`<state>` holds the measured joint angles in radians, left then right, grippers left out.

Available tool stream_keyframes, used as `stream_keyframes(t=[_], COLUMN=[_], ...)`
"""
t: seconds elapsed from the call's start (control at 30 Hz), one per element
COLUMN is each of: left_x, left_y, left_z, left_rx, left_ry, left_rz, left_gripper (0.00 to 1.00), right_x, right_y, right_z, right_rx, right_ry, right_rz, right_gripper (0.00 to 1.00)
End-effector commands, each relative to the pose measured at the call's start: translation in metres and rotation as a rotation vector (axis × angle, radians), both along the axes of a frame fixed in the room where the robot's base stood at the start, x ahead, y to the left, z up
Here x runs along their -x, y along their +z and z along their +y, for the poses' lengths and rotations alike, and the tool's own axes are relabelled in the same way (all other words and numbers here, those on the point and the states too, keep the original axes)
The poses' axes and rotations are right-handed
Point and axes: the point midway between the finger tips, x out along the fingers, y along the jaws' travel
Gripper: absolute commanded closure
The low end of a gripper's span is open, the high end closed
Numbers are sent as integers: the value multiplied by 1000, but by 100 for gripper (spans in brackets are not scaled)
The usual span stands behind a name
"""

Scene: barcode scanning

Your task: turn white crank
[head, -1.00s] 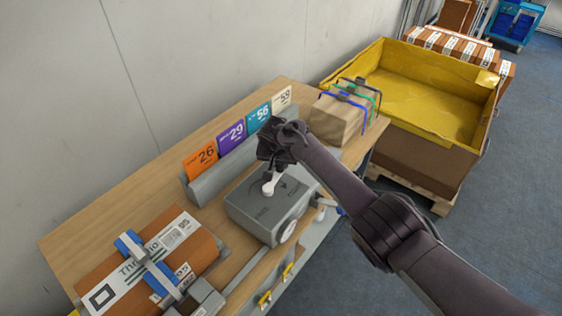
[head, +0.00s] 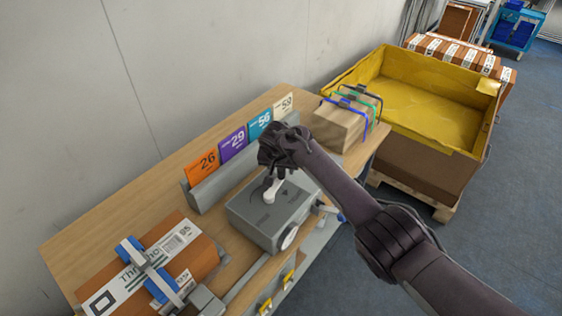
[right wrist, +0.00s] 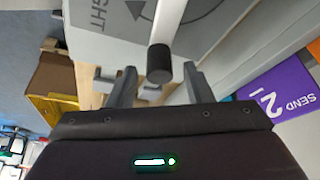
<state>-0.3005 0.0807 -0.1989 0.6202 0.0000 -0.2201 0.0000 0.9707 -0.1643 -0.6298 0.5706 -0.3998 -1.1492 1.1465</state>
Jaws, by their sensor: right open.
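The white crank (head: 270,193) stands on top of a grey box (head: 258,222) on the workbench. In the right wrist view the crank's white arm (right wrist: 170,18) ends in a dark knob (right wrist: 159,63). My right gripper (right wrist: 160,72) is open, and the knob shows between its two grey fingertips. I cannot tell whether either finger touches it. In the head view my right gripper (head: 272,165) is just above the crank and hides its upper end. My left gripper is not in view.
A rack (head: 215,185) with several numbered cards stands behind the grey box. A strapped brown parcel (head: 337,130) lies to the right, a labelled box (head: 120,285) at the front left. A yellow-lined crate (head: 425,160) stands beyond the bench (head: 85,235).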

Motion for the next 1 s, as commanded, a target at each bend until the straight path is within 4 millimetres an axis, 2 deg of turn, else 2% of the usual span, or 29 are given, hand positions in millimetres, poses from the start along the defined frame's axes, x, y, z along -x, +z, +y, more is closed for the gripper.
stream_keyframes(t=[0.1, 0.5, 1.0], left_x=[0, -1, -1], left_y=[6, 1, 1], left_z=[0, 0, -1], left_rx=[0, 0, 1], left_ry=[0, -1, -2], left_rz=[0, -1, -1], left_gripper=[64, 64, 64], right_x=[6, 23, 25], right_y=[15, 57, 62], right_z=[0, 3, 2], right_rx=[-1, -1, 1], right_ry=[0, -2, -3], right_rz=[-2, -1, -1], right_gripper=[54, 54, 54])
